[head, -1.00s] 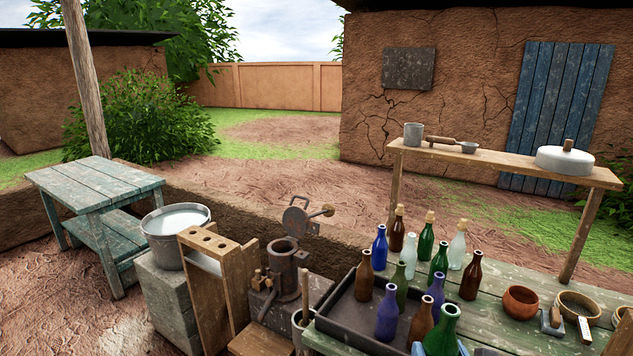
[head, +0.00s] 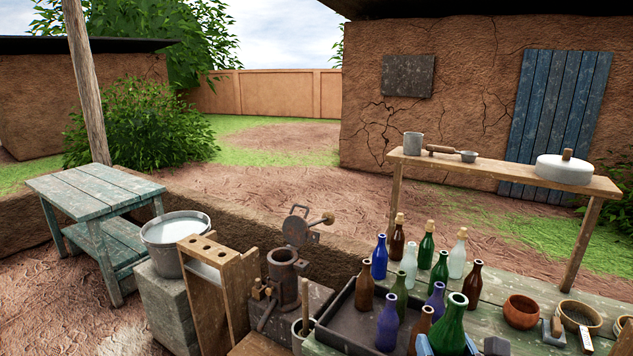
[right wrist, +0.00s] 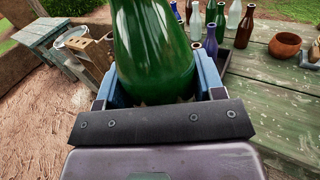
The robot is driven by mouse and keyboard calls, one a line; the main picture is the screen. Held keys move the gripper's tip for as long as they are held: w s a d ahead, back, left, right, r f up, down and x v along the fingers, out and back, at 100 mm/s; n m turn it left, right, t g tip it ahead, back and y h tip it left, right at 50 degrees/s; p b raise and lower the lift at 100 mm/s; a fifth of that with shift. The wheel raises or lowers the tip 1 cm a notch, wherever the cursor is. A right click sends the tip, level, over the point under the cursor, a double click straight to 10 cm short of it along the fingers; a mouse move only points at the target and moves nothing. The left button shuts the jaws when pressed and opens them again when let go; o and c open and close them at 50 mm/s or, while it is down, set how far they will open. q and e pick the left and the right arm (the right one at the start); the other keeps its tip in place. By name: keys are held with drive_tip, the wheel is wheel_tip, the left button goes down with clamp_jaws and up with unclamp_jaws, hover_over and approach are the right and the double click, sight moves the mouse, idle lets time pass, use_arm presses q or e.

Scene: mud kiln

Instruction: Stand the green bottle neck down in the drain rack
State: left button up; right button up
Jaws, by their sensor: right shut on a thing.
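The green bottle (head: 454,318) is upright, mouth up, at the bottom of the head view, in front of the other bottles. My right gripper (head: 449,346) is shut on its lower body, with blue fingers on either side. In the right wrist view the bottle (right wrist: 150,50) fills the space between the fingers (right wrist: 157,88); its neck is out of frame. The wooden drain rack (head: 234,285), with holes in its top board, stands well to the left, apart from the bottle. My left gripper is not in view.
A dark tray (head: 338,325) with several bottles lies on the green bench (head: 495,318) beside the held bottle. A metal device (head: 284,275) with a raised lid stands between rack and tray. A pail of liquid (head: 175,232) is left of the rack. A clay bowl (head: 521,311) sits right.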

drive_tip(key=m, duration=1.7)
drive_tip(key=shift+m, duration=0.4)
